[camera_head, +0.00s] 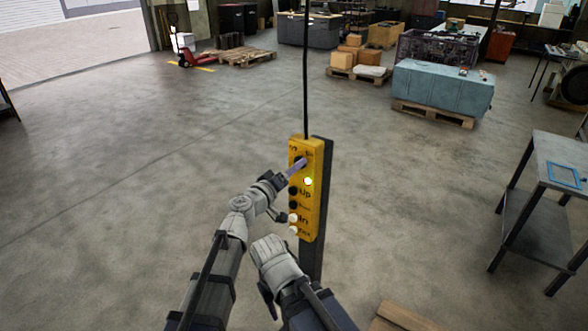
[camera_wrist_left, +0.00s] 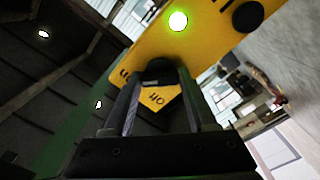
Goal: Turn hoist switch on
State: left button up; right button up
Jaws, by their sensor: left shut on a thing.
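The yellow hoist control box (camera_head: 316,205) hangs upright on a black cable in front of a dark post. The dark round hoist switch (camera_wrist_left: 159,71) is near the top of the box, above a lit green lamp (camera_head: 308,181). My left gripper (camera_head: 299,165) is at this switch. In the left wrist view its two fingers (camera_wrist_left: 160,90) lie on either side of the switch, shut on it. The lit lamp (camera_wrist_left: 178,21) also shows there. Part of the lettering beside the switch is hidden.
Black and white buttons (camera_head: 293,204) run down the box below the lamp. A metal table (camera_head: 545,160) stands to the right. A pallet edge (camera_head: 400,318) shows at bottom right. The concrete floor to the left is clear.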

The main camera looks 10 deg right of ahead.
pick_arm(q)
jog(key=shift+s+f+m, duration=0.1)
jog(key=shift+m, duration=0.3)
jog(key=o, duration=1.4)
jog(key=shift+c, duration=0.2)
jog(key=v, duration=0.7)
jog(key=shift+s+a, duration=0.25)
jog(key=shift+a, duration=0.05)
